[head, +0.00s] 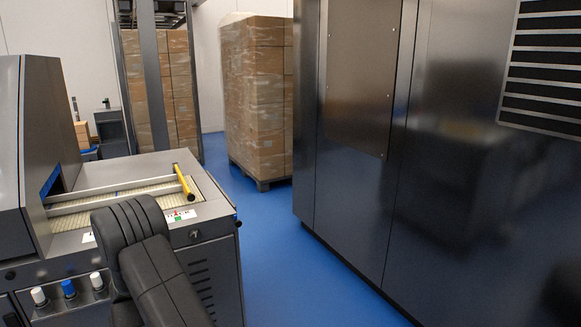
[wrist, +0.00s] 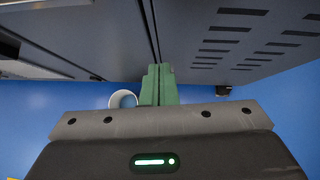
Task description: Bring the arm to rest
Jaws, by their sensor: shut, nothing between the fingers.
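My gripper (wrist: 158,86) shows in the wrist view with its two green fingers together and nothing between them. It points toward dark metal cabinet panels (wrist: 215,40), with blue floor around. In the head view my dark arm bends in front of the machine at the lower left; the gripper itself is hidden there.
A steel machine (head: 215,262) with a conveyor belt (head: 115,190) and a yellow bar (head: 184,182) stands at left. A large metal cabinet (head: 350,150) fills the right. A wrapped pallet of boxes (head: 255,95) stands behind. Blue floor (head: 275,265) lies open between them. A white round thing (wrist: 122,99) is beside the fingers.

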